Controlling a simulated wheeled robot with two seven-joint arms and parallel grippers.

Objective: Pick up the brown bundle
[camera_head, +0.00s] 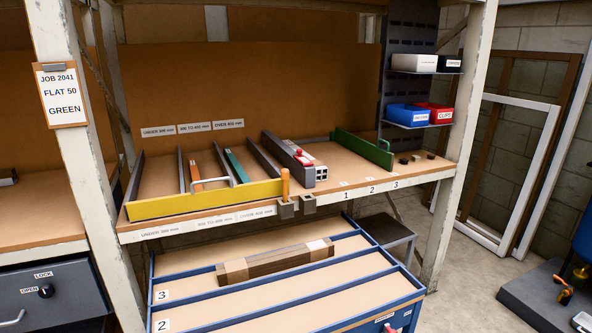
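The brown bundle (276,262) is a long bundle of dark brown bars with lighter tan wraps near its ends. Neither of my grippers shows in the head view.
The blue cart (388,319) has lanes marked 2 and 3. Above and behind it, a wooden bench (330,196) holds a yellow-fronted rack (200,201) and a green bracket (363,148). A white post (452,170) stands to the right.

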